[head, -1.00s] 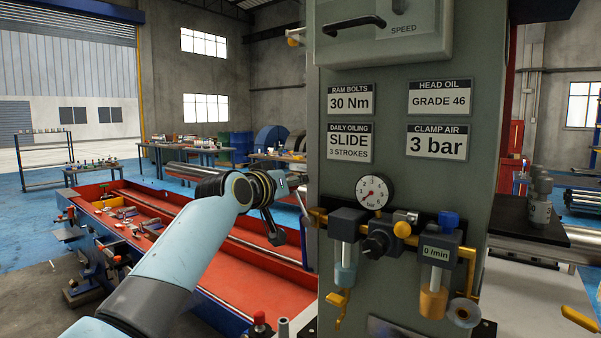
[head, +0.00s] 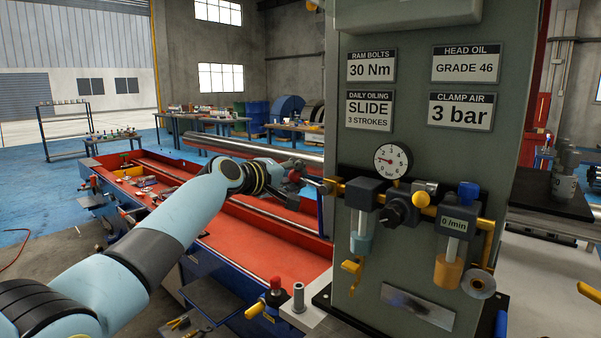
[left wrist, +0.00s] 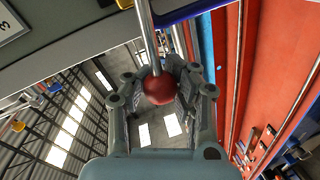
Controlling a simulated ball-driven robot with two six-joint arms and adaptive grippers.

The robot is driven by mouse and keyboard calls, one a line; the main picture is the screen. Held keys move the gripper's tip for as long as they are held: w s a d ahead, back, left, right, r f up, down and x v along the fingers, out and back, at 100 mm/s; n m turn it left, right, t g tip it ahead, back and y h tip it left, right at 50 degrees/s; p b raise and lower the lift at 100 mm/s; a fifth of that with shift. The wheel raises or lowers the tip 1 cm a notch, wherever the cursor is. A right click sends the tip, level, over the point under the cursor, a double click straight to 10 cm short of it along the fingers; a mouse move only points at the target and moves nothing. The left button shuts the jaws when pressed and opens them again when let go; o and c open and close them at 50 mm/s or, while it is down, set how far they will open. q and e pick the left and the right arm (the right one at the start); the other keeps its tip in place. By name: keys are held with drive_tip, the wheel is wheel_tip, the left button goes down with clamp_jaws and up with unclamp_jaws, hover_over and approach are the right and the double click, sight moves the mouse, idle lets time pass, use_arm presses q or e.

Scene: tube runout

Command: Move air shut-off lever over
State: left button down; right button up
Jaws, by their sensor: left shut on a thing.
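The shut-off lever shows in the left wrist view as a bright metal rod (left wrist: 147,35) ending in a red ball knob (left wrist: 159,88). My left gripper (left wrist: 160,76) is shut on the red knob, with a finger on each side of it. In the head view my left gripper (head: 300,178) is at the left edge of the grey machine column, beside the brass end of the air unit. The air unit carries a round pressure gauge (head: 393,161) and a black regulator knob (head: 400,210). My right gripper is out of view.
The grey column (head: 345,25) stands close on the right of the gripper. A yellow drain tap (head: 353,268) hangs below the air unit. A long red machine bed (head: 265,255) lies below and behind my left arm. A red-capped valve (head: 274,286) stands low in front.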

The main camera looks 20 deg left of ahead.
use_arm(q)
drive_tip(key=shift+s+a+f+n, duration=0.15)
drive_tip(key=shift+f+n, duration=0.35)
drive_tip(key=shift+f, duration=0.4)
drive_tip(key=c, duration=1.7)
unclamp_jaws()
drive_tip(key=o, duration=0.7)
drive_tip(key=shift+s+a+r, duration=0.3)
drive_tip(key=shift+s+r, duration=0.05)
drive_tip(key=shift+r, duration=0.05)
drive_tip(key=shift+c, duration=0.2)
drive_tip(key=shift+o, duration=0.3)
drive_tip(key=shift+w+d, duration=0.15)
drive_tip(key=shift+w, duration=0.05)
drive_tip(key=v, duration=1.2)
